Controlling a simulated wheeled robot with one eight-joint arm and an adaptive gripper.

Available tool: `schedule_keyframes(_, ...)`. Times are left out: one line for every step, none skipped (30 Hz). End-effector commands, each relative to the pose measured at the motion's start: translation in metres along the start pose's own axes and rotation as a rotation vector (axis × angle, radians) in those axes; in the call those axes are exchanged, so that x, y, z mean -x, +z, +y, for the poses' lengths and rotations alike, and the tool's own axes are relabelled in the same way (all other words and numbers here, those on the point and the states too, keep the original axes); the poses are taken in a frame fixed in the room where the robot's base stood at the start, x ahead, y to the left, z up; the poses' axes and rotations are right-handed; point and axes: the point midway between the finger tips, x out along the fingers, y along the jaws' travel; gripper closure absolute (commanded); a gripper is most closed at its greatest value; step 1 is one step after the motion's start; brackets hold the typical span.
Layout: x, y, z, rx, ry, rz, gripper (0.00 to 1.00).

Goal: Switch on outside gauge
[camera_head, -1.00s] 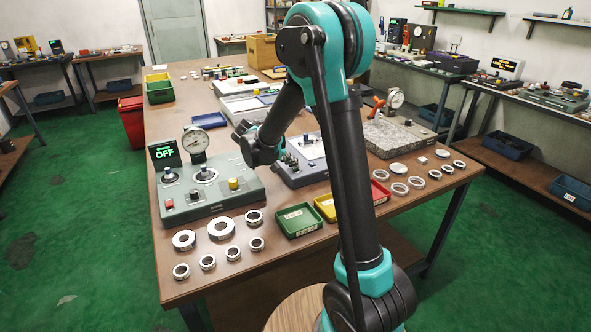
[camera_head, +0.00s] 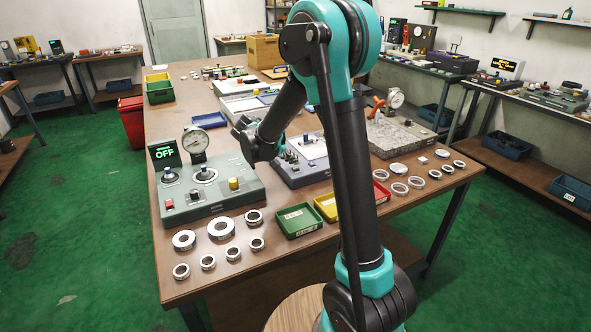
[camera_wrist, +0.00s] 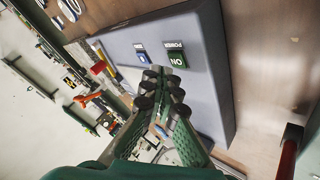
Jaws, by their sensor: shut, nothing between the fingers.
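In the wrist view my gripper (camera_wrist: 162,88) is shut and empty. Its fingertips are over a blue-grey panel (camera_wrist: 208,95), close to a green switch marked ON under a POWER label (camera_wrist: 177,60) and a blue switch (camera_wrist: 142,57). I cannot tell whether they touch. In the head view my arm largely hides the gripper, near a blue-grey unit (camera_head: 318,178) with a white plate. To its left stands a grey-green unit (camera_head: 222,202) with a dial gauge (camera_head: 195,139) and a display (camera_head: 164,153) reading OFF. No readable label marks the outside gauge.
Several metal rings (camera_head: 221,228) lie in front of the grey-green unit, and more (camera_head: 400,188) lie at the right. Green (camera_head: 297,222), yellow (camera_head: 325,207) and red (camera_head: 381,193) trays line the front edge. A granite stand (camera_head: 397,138) stands at the right.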

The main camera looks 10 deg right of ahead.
Motion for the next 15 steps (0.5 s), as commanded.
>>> schedule_keyframes(0.0,0.0,0.0,0.0,0.0,0.0,1.0)
schedule_keyframes(0.0,0.0,0.0,0.0,0.0,0.0,1.0)
schedule_keyframes(0.0,0.0,0.0,0.0,0.0,0.0,1.0)
schedule_keyframes(0.0,0.0,0.0,0.0,0.0,0.0,1.0)
schedule_keyframes(0.0,0.0,0.0,0.0,0.0,0.0,1.0)
schedule_keyframes(0.0,0.0,0.0,0.0,0.0,0.0,1.0)
schedule_keyframes(0.001,-0.001,0.001,0.0,0.0,0.0,1.0)
schedule_keyframes(0.002,-0.001,0.002,0.0,0.0,0.0,1.0)
schedule_keyframes(0.004,-0.003,0.003,0.0,0.0,0.0,1.0)
schedule_keyframes(0.005,-0.004,0.004,0.0,0.0,0.0,1.0)
schedule_keyframes(0.007,-0.005,0.005,0.0,0.0,0.0,1.0)
schedule_keyframes(0.01,-0.007,0.007,0.0,0.0,0.0,1.0)
schedule_keyframes(0.012,-0.009,0.009,0.0,0.0,0.0,1.0)
schedule_keyframes(0.014,-0.01,0.01,0.0,0.0,0.0,1.0)
schedule_keyframes(0.016,-0.012,0.012,0.0,0.0,0.0,1.0)
